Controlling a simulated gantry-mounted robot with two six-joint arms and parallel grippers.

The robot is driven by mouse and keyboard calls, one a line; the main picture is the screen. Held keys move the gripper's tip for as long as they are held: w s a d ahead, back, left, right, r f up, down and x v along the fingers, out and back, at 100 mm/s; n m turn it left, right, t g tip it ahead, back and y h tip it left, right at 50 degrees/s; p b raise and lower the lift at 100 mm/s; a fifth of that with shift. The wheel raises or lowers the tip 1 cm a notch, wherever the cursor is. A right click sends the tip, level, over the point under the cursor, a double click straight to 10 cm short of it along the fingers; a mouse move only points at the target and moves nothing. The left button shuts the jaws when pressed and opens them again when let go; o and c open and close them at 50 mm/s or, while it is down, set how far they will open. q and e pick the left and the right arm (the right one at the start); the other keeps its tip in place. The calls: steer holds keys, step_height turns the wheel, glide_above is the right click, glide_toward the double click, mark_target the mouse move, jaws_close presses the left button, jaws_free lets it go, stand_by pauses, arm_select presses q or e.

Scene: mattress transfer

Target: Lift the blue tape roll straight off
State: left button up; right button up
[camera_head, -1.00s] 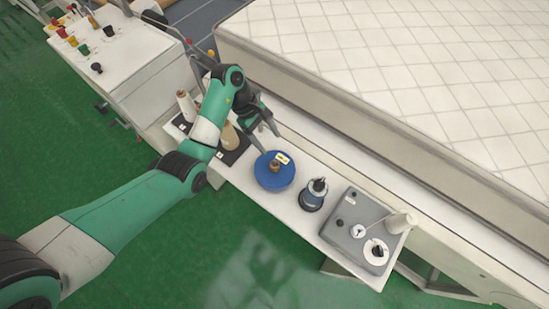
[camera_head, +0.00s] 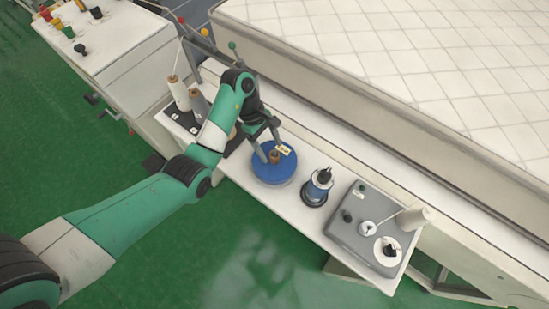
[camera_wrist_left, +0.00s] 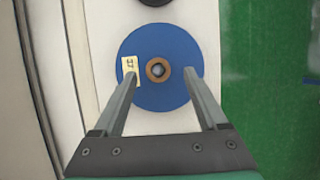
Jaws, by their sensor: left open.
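The blue tape roll (camera_head: 274,172) lies flat on the narrow white table, with a brown core at its middle and a pale label on its face. It also shows in the left wrist view (camera_wrist_left: 160,97), where the core's ring has a grey centre. My left gripper (camera_head: 271,150) is open over the roll. In the left wrist view its two fingertips (camera_wrist_left: 161,76) are spread on either side of the core, over the blue face. I cannot tell whether they touch it. My right gripper is in neither view.
A blue and black spool (camera_head: 317,187) stands just right of the roll. Beyond it is a grey device (camera_head: 366,236) with knobs and a white cone. White thread cones (camera_head: 178,93) stand at the table's left end. A quilted mattress (camera_head: 400,70) lies behind.

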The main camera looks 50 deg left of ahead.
mark_target(275, 160)
arm_select(q)
steer(key=x, duration=0.4)
steer(key=shift+w+b, duration=0.1)
steer(key=shift+b, duration=0.25)
jaws_close()
stand_by(0.9)
